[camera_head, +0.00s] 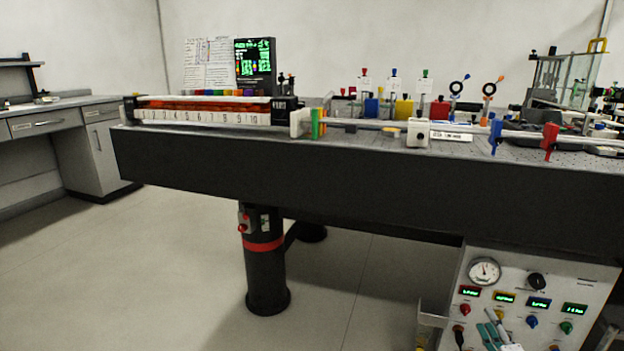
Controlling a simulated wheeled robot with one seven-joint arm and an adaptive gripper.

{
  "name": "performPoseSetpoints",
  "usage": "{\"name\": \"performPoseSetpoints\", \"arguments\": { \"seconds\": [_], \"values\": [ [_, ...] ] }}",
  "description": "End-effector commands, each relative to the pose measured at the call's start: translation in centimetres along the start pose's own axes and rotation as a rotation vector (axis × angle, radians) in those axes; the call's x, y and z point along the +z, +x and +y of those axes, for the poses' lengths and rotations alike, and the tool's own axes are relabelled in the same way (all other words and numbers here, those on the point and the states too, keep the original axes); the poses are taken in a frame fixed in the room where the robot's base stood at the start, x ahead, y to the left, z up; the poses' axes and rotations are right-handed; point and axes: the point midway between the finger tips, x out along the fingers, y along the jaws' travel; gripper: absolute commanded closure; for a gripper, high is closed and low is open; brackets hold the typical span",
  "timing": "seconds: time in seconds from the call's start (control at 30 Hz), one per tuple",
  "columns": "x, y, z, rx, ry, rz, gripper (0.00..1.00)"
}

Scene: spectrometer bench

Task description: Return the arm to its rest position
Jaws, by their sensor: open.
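Neither my arm nor my gripper shows in this view. The long optical bench (370,190) has a dark front side and runs across the picture. On its left end a long tube with a glowing orange inside (205,103) lies above a white strip (200,117) numbered from 1 to 10. To the right stand small optics on posts, among them a red block (439,110) and a white block (418,132).
A control panel (535,285) with a gauge, green displays and coloured knobs stands below the bench at right. Teal-handled items (492,332) show before it. A black bench leg (266,270) with a red band stands mid-floor. The floor (130,270) at left is clear.

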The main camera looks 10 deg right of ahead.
Motion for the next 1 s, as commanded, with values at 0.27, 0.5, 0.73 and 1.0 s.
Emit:
{"name": "performPoseSetpoints", "arguments": {
  "seconds": [0.27, 0.5, 0.73, 1.0],
  "values": [
    [-11.7, 3.2, 12.0, 0.191, -0.468, 0.497, 0.55],
    [-21.9, 1.1, 20.2, 0.422, -0.827, 0.887, 0.55],
    [-29.8, -4.2, 26.4, 0.696, -1.136, 1.224, 0.55],
    [-35.6, -12.6, 32.1, 1.075, -1.453, 1.568, 0.55]
  ]
}}
